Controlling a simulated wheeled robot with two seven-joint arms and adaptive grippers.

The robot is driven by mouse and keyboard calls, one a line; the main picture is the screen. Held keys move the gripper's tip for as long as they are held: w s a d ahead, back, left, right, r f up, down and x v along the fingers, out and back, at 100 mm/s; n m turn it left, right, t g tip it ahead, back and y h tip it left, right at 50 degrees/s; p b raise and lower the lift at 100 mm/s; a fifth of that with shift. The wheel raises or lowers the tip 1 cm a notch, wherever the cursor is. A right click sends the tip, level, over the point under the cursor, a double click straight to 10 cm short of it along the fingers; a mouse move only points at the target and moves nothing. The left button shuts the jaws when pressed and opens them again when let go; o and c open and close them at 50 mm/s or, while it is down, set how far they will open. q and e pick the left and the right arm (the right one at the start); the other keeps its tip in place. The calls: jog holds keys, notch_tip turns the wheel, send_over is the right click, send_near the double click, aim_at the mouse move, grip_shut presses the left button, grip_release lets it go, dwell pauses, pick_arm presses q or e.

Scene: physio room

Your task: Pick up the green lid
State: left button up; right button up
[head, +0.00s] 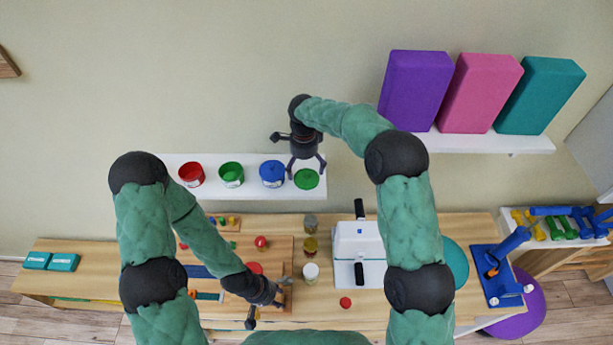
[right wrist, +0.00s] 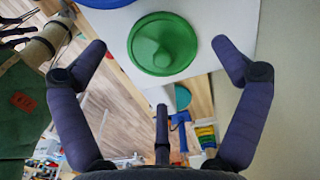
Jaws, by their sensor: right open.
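The green lid (head: 306,180) lies flat at the right end of the white wall shelf (head: 214,162), just right of the blue tub. In the right wrist view the round lid (right wrist: 162,43), with a raised knob in its centre, lies near the shelf edge. My right gripper (head: 306,167) is open over the lid, its fingers spread to either side and empty. In the right wrist view the fingers show left and right of the lid, apart from it. My left gripper (head: 283,290) is low over the wooden board on the bench; its jaws are too small to read.
Red (head: 191,174), green (head: 231,174) and blue (head: 272,173) tubs stand left of the lid on the shelf. Below, the bench (head: 380,310) holds several jars and a white device (head: 360,241). Foam blocks (head: 415,90) stand on a higher shelf to the right.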

aim_at(305, 174)
notch_tip(305, 174, down, 4)
jog(key=shift+d+f+p, duration=0.1)
jog(key=shift+d+p, duration=0.05)
jog(key=shift+p, duration=0.5)
jog(key=shift+s, duration=0.1)
jog(key=shift+c, duration=0.3)
